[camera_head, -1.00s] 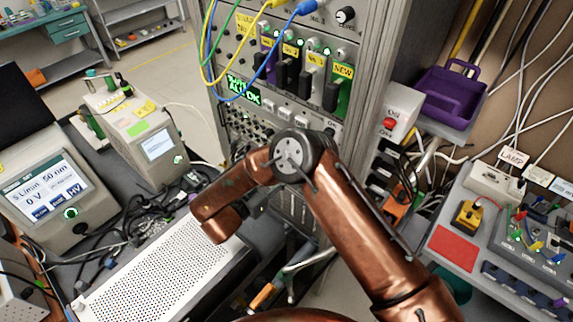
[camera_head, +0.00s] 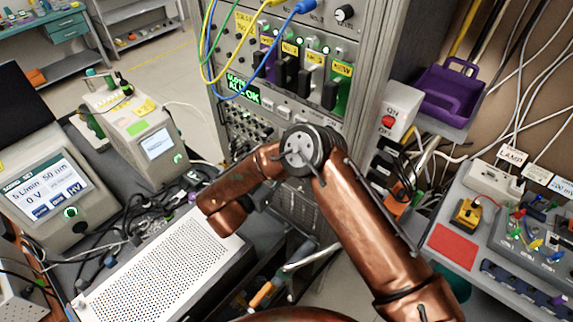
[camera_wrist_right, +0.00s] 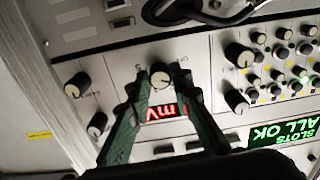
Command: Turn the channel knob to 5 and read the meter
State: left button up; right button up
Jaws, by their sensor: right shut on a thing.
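In the right wrist view, my right gripper (camera_wrist_right: 161,82) has its two green fingers on either side of a round knob (camera_wrist_right: 160,72) with a light face, and is shut on it. The panel there appears upside down. A red-lit meter display (camera_wrist_right: 165,112) shows between the fingers; "mV" is readable, but the fingers hide the rest. The knob's number scale is too small to read, and I cannot tell its setting. In the head view, my bent copper arm hides the right gripper and this knob. My left gripper is not in view.
Several other knobs surround the held one, including a dark knob (camera_wrist_right: 238,54) beside it. A green "ALL OK" display (camera_wrist_right: 285,132) is lit nearby. In the head view, cables hang before the rack (camera_head: 372,60). A perforated-top box (camera_head: 165,265) stands below my arm.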

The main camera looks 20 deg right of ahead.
grip_shut()
jog(key=shift+m+p, duration=0.95)
jog(key=shift+m, duration=16.95)
jog(key=o, duration=0.9)
grip_release()
